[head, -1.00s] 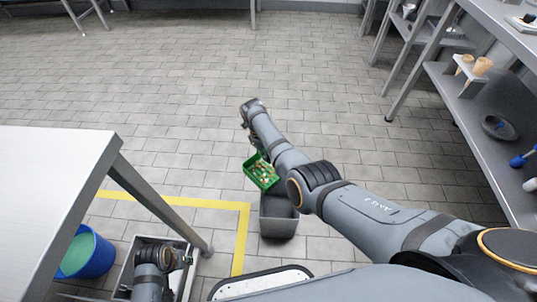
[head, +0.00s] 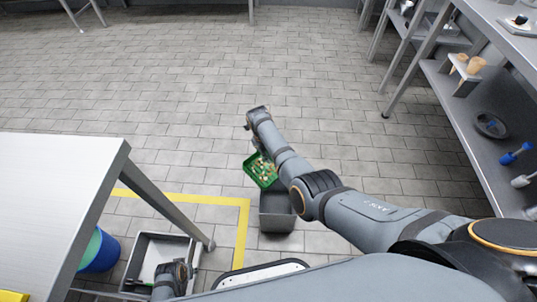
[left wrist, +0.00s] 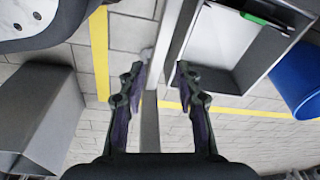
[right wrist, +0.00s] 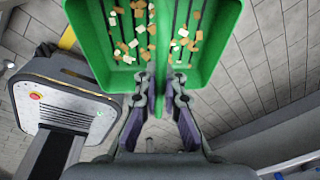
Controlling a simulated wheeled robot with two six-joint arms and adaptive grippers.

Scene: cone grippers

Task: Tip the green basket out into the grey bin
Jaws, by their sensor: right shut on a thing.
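The green basket (head: 261,169) holds several small orange and white pieces. It hangs tilted above the back edge of the grey bin (head: 278,222), which stands on the floor. In the head view my right arm hides this grip. My left gripper (left wrist: 160,78) is open and empty, above the floor near a table leg. The grey bin also shows at the left of the left wrist view (left wrist: 42,112).
A steel table (head: 60,190) stands at the left, with a blue bucket (head: 103,255) and a grey container (head: 150,250) beside or under it. Shelves (head: 500,75) line the right. Yellow floor tape (head: 242,235) runs left of the bin. The floor beyond is clear.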

